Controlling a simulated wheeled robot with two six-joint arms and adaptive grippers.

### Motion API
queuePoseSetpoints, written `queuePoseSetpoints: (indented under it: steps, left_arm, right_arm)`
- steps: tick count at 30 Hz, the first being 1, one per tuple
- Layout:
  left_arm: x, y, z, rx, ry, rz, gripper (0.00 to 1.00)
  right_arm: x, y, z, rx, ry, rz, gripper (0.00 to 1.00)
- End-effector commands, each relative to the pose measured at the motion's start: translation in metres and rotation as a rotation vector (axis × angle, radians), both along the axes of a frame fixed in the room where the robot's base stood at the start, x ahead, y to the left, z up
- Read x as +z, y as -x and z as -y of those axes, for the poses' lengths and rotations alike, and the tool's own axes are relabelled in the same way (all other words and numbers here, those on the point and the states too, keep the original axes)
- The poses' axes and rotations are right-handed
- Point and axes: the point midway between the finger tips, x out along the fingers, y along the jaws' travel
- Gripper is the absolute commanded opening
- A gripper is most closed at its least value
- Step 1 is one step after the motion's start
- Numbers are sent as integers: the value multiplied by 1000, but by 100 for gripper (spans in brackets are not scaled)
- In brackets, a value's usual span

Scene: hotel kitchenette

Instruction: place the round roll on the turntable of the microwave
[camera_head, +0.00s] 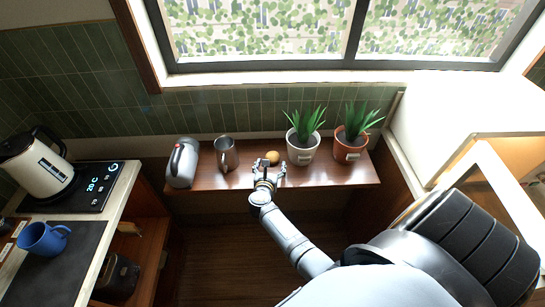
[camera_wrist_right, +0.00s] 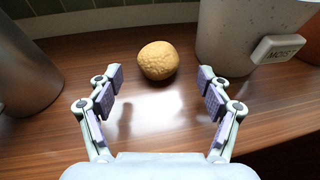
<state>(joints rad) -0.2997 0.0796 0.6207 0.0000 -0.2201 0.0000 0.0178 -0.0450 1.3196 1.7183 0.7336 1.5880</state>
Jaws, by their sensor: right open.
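The round roll (camera_head: 273,157) is a small golden-brown ball on the wooden shelf (camera_head: 210,199) under the window, between a metal mug and a white plant pot. In the right wrist view the roll (camera_wrist_right: 158,61) lies ahead of the fingertips, near the middle between them. My right gripper (camera_head: 268,173) reaches over the shelf just in front of the roll. In the right wrist view this gripper (camera_wrist_right: 161,76) is open and empty, with its two fingers apart and not touching the roll. The left gripper is not in view.
The white pot (camera_head: 303,150) stands close on the right, then a terracotta pot (camera_head: 350,146). A counter at left holds a kettle (camera_head: 40,168) and a blue mug (camera_head: 41,239).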

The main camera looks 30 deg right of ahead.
Motion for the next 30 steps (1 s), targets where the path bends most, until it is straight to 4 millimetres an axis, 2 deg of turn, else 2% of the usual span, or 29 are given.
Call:
queuePoseSetpoints:
  steps: [2, 6, 14, 17, 27, 30]
  left_arm:
    - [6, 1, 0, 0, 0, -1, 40]
    - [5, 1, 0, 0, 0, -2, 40]
    - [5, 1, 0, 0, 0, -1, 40]
    - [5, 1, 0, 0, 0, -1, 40]
    - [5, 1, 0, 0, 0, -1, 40]
    - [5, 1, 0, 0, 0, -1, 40]
  right_arm:
    - [0, -11, 8, 1, 4, -1, 78]
    - [-8, -25, 20, 2, 4, 0, 78]
    - [-10, -28, 23, 1, 1, 0, 78]
    - [-10, -28, 23, 1, 1, 0, 68]
    - [-11, -27, 23, 1, 1, 0, 21]
    - [-10, -27, 23, 1, 1, 0, 16]
